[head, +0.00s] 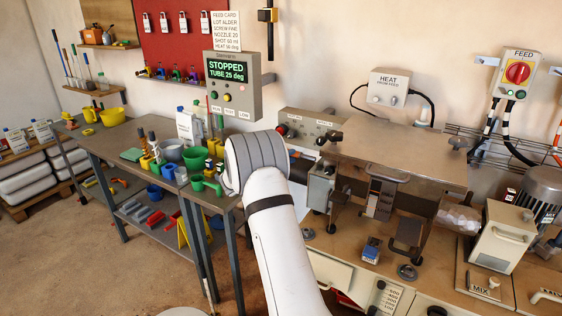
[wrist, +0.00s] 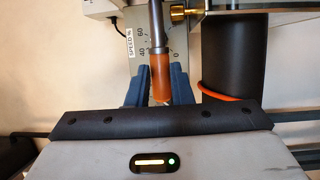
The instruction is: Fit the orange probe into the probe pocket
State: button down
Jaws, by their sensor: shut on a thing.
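The orange probe (wrist: 161,82) stands upright between the two blue fingers of my gripper (wrist: 159,72) in the wrist view. My gripper is shut on it. A grey metal shaft rises from the orange part and runs out at the top of the view. In the head view my white arm hides the gripper and the probe. I cannot pick out the probe pocket in either view.
In the wrist view a grey "SPEED %" dial plate (wrist: 142,38) is behind the probe. A dark cylinder (wrist: 229,50) with an orange band or cord (wrist: 226,97) stands right. In the head view, a display reads "STOPPED" (head: 227,71); a metal-topped machine (head: 395,155) stands right of my arm.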

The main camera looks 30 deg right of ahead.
jog(key=shift+s+d+b, duration=0.45)
jog(key=shift+s+d, duration=0.15)
jog(key=shift+s, duration=0.35)
jog(key=shift+b, duration=2)
dwell(0.7)
jog(key=s+d+b, duration=0.3)
jog(key=s+b, duration=0.2)
jog(key=shift+s, duration=0.2)
dwell(2.4)
jog(key=c, duration=1.2)
grip_release()
jog(key=s+a+b, duration=0.1)
jog(key=a, duration=0.6)
jog(key=shift+a+f, duration=0.15)
jog(key=shift+a, duration=0.15)
